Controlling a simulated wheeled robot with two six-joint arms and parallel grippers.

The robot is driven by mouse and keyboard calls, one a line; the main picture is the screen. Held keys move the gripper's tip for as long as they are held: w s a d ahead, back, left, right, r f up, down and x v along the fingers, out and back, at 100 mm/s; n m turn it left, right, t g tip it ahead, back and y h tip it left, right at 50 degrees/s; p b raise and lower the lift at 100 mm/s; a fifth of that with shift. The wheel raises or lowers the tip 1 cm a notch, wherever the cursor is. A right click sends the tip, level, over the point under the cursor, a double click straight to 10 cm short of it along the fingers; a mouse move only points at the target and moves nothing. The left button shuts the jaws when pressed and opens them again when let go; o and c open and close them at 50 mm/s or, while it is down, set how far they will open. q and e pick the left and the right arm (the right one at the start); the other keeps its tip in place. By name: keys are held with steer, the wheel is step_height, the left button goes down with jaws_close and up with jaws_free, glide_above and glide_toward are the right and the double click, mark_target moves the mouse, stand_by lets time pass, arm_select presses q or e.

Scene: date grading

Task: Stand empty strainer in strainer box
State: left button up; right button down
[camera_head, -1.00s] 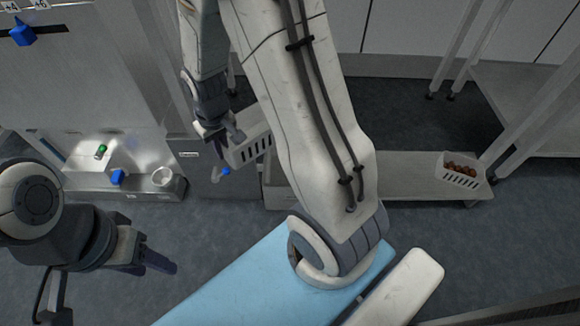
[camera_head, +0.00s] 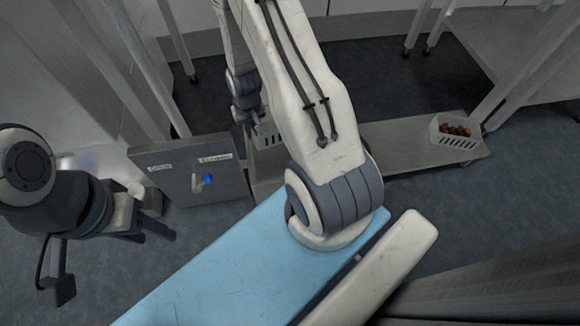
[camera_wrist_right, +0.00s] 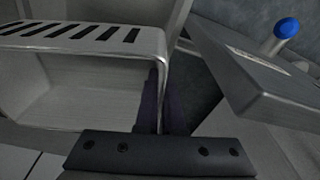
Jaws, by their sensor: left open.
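A white slotted basket, which I take to be the empty strainer, shows partly behind my right arm in the head view (camera_head: 268,140). In the right wrist view the strainer (camera_wrist_right: 85,55) fills the left side, its inside bare. My right gripper (camera_head: 254,122) is shut on its side wall; its dark fingers straddle the wall in the wrist view (camera_wrist_right: 161,100). A grey box with two labels and a blue knob (camera_head: 225,186) stands just left of the strainer; I cannot tell if it is the strainer box. My left gripper (camera_head: 155,229) is open and empty at lower left.
A low metal shelf (camera_head: 400,150) runs right behind my arm. A similar white basket (camera_head: 437,136) with several brown dates stands at its right end. White frame posts rise at left and right. Dark floor (camera_head: 330,85) is open beyond the shelf.

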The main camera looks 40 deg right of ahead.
steer(key=s+d+f+m+b, duration=0.1)
steer(key=s+d+f, duration=0.1)
steer(key=f, duration=0.4)
steer(key=s+d+f+m+b, duration=0.1)
steer(key=s+d+f, duration=0.15)
steer(key=f, duration=0.35)
steer(key=b, duration=0.4)
glide_toward(267, 167)
steer(key=s, duration=0.1)
steer(key=s+d+f, duration=0.1)
steer(key=s+f, duration=0.1)
steer(key=shift+s+d+f, duration=0.1)
steer(key=shift+d+f, duration=0.1)
steer(key=shift+d, duration=0.1)
step_height(267, 167, down, 4)
steer(key=b, duration=0.2)
steer(key=shift+r+b, duration=0.15)
steer(key=shift+b, duration=0.2)
steer(key=c, duration=1)
jaws_free()
steer(key=shift+c, duration=0.2)
